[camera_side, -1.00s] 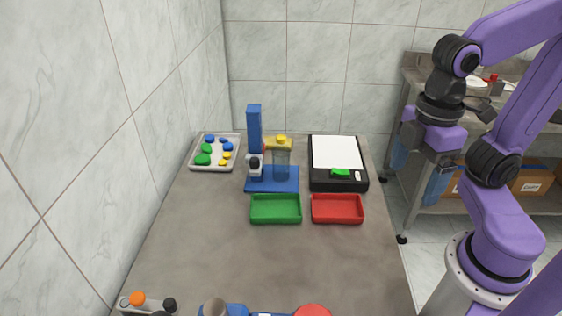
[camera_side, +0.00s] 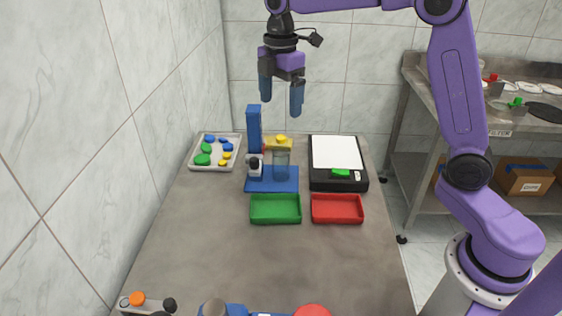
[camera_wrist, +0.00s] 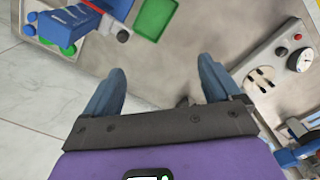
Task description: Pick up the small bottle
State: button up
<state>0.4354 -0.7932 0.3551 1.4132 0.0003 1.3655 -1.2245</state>
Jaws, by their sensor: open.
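In the side view, a small see-through bluish bottle (camera_side: 281,165) with a yellow top stands upright at the blue fixture (camera_side: 272,184). My gripper (camera_side: 281,97) hangs above the fixture and the bottle, fingers pointing down, apart from both. Its fingers are spread with nothing between them. In the wrist view, my open gripper (camera_wrist: 162,68) shows bare table between the fingers. The blue fixture (camera_wrist: 75,22) is at the top left there, but I cannot make out the bottle clearly.
A grey tray (camera_side: 192,166) with coloured caps lies left of the fixture. A green tray (camera_side: 275,219) and a red tray (camera_side: 337,219) lie in front. A black scale-like device (camera_side: 339,186) stands right. The middle table is clear. A gauge panel (camera_wrist: 285,55) shows at right in the wrist view.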

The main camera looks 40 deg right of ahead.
jog(key=w+d+f+n, duration=0.1)
jog(key=w+d+f, duration=0.1)
jog(key=w+d, duration=0.5)
jog(key=n, duration=0.2)
send_over(281, 150)
jog(key=w+d, duration=0.1)
jog(key=d, duration=0.1)
notch_tip(281, 150, down, 6)
jog(key=shift+m, duration=0.3)
jog(key=f, duration=1.8)
jog(key=shift+w+a, duration=0.25)
jog(key=shift+w, duration=0.05)
jog(key=shift+c, duration=0.4)
jog(key=c, duration=1.4)
jog(key=shift+o, duration=0.2)
jog(key=shift+r, duration=0.1)
